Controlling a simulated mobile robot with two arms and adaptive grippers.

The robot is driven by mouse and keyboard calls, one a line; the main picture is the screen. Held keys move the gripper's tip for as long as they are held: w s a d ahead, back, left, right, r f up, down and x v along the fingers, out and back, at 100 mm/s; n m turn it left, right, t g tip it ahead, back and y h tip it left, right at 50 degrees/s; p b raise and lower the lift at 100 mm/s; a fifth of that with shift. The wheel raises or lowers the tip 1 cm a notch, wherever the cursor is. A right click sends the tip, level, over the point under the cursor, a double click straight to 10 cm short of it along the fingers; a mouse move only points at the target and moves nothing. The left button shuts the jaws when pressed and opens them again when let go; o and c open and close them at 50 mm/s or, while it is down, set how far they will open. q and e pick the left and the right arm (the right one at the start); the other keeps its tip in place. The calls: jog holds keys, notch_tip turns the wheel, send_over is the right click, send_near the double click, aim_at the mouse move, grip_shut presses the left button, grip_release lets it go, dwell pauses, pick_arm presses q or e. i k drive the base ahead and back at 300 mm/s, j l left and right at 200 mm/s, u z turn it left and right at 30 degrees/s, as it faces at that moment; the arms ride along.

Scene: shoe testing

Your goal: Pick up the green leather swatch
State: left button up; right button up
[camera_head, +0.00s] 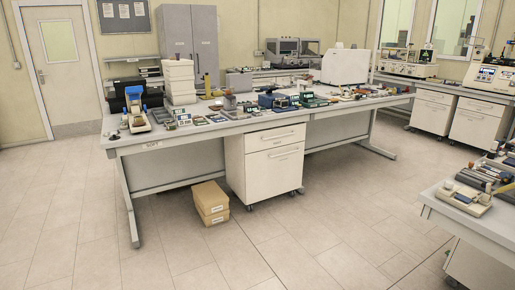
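I cannot pick out the green leather swatch for certain; the items on the tables are too small to tell apart. A few greenish items lie on the long grey workbench (180,141), one a flat dark green item (312,101) near its middle. Neither of my grippers is in view.
Another table (450,218) with small devices juts in at the right. White stacked boxes (179,82) stand on the workbench. The foreground floor (290,250) is clear.

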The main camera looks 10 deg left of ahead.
aim_at(198, 121)
jog(key=i+j+u, duration=0.6)
jog(key=i, duration=0.2)
jog(key=i+j+u, duration=0.15)
jog(key=i+u, duration=0.15)
jog(key=i, duration=0.15)
jog(key=i+u, duration=0.3)
jog(key=i, duration=0.15)
